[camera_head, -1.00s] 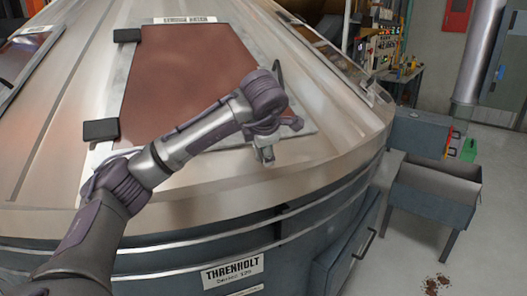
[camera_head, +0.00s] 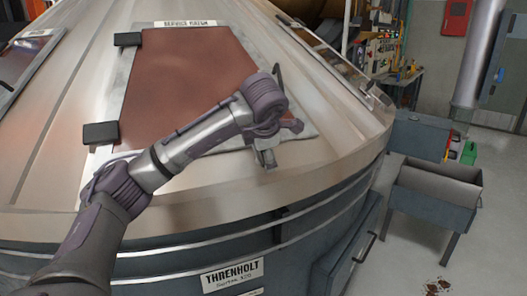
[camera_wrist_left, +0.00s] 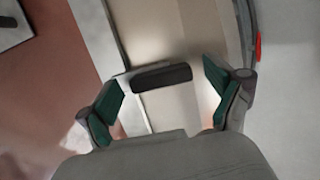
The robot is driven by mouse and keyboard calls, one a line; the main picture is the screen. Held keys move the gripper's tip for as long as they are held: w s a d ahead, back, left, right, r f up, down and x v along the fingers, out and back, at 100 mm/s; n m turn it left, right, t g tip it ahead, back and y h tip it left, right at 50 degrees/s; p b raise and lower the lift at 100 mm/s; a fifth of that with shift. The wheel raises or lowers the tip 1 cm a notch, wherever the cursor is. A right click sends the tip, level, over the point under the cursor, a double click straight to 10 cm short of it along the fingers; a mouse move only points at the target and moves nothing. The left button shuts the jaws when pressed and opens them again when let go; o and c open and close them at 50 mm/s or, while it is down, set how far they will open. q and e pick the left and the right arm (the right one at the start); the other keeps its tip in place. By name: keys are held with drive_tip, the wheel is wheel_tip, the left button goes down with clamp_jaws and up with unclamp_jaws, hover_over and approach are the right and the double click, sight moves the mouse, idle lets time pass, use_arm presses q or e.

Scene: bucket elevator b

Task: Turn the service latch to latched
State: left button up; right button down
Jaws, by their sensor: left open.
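The service hatch (camera_head: 185,75) is a red-brown panel in a light frame on the sloping metal cover; a label with small text sits on its far edge. In the left wrist view a short dark bar (camera_wrist_left: 161,76), apparently the latch handle, lies crosswise between my left gripper's green-padded fingers (camera_wrist_left: 165,92). The gripper is open, with visible gaps between the bar and both pads; depth is hard to judge. In the head view my left gripper (camera_head: 277,143) is at the hatch's near right corner, and my wrist hides much of that corner. My right gripper is not in view.
Two black blocks (camera_head: 101,133) sit on the hatch's left edge. The cover's rounded rim (camera_head: 330,165) drops off towards me. A grey open-topped bin (camera_head: 430,207) stands on the floor at right, with brown debris below it. A control panel (camera_head: 383,48) is at the back.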

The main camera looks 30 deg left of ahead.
use_arm(q)
drive_tip(key=v, duration=1.2)
